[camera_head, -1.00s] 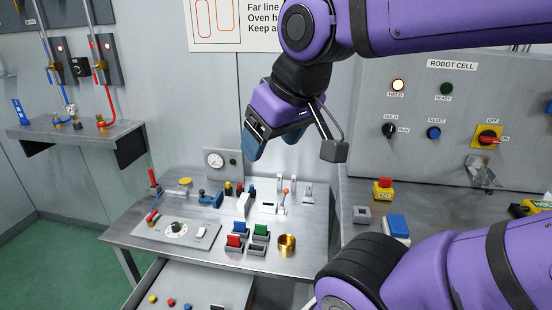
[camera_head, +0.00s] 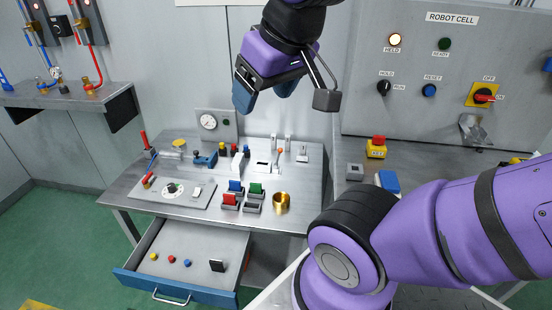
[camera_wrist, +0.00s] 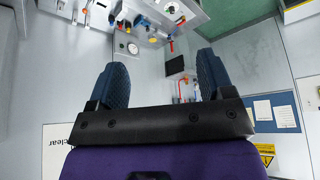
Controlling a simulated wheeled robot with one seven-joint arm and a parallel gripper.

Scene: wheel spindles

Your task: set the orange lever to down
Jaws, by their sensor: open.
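The orange lever (camera_head: 280,151) is a small stick on the worktable, near the back right of its panel of controls. It looks roughly upright, but it is too small to tell its exact setting. My gripper (camera_head: 264,96) is raised above the back of the table, well clear of the lever. Its two blue-grey fingers are apart with nothing between them.
A gauge (camera_head: 208,122) stands behind. An open drawer (camera_head: 213,246) juts out below. The robot cell panel (camera_head: 440,70) is at right.

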